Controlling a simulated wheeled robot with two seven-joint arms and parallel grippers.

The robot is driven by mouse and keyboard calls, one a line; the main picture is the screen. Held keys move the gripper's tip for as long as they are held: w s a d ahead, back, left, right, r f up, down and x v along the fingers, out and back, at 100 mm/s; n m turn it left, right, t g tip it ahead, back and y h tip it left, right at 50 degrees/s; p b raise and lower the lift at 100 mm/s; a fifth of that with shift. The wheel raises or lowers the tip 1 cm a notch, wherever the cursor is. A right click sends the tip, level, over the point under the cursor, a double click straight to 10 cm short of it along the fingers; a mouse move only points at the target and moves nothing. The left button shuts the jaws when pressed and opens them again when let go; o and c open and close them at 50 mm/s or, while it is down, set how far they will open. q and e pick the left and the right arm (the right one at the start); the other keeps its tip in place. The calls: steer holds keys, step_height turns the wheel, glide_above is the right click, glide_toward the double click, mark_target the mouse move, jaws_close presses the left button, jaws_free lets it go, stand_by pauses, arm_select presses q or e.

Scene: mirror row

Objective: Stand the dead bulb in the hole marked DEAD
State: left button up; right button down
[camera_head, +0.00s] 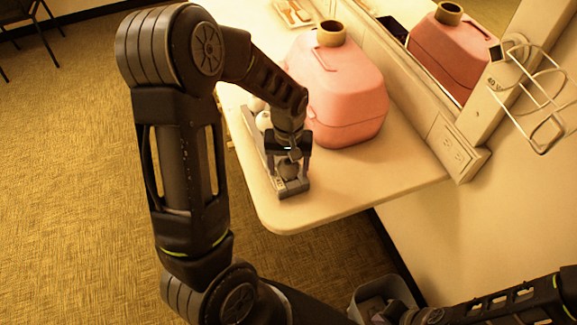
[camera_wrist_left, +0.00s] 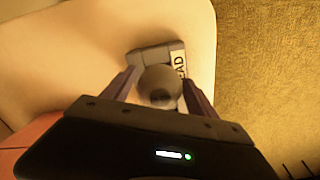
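A dark grey round bulb (camera_head: 288,169) shows under my left gripper (camera_head: 288,158) at the near end of a grey holder (camera_head: 292,188). In the left wrist view the bulb (camera_wrist_left: 160,84) is between the two fingers of that gripper (camera_wrist_left: 160,82), close to both; I cannot tell if they touch it. Below it is the holder end (camera_wrist_left: 150,56) with a white label (camera_wrist_left: 179,63) reading "EAD", its first letter hidden. Whether the bulb sits in the hole is hidden. My right forearm enters at the lower right; its gripper is not clearly seen.
White bulbs (camera_head: 263,120) are at the holder's far end. A pink tissue-box-like container (camera_head: 340,90) stands behind, next to the mirror. A wire ring holder (camera_head: 535,100) juts from the wall. The near countertop (camera_head: 350,185) is clear; a grey bin (camera_head: 380,292) stands below.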

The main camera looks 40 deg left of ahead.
arm_select(q)
steer(key=shift+o, duration=0.5)
steer(key=shift+r, duration=0.25)
step_height(320, 180, up, 12)
steer(key=shift+f+b, duration=0.1)
steer(key=shift+b, duration=0.2)
steer(key=shift+f, duration=0.1)
stand_by(2.0)
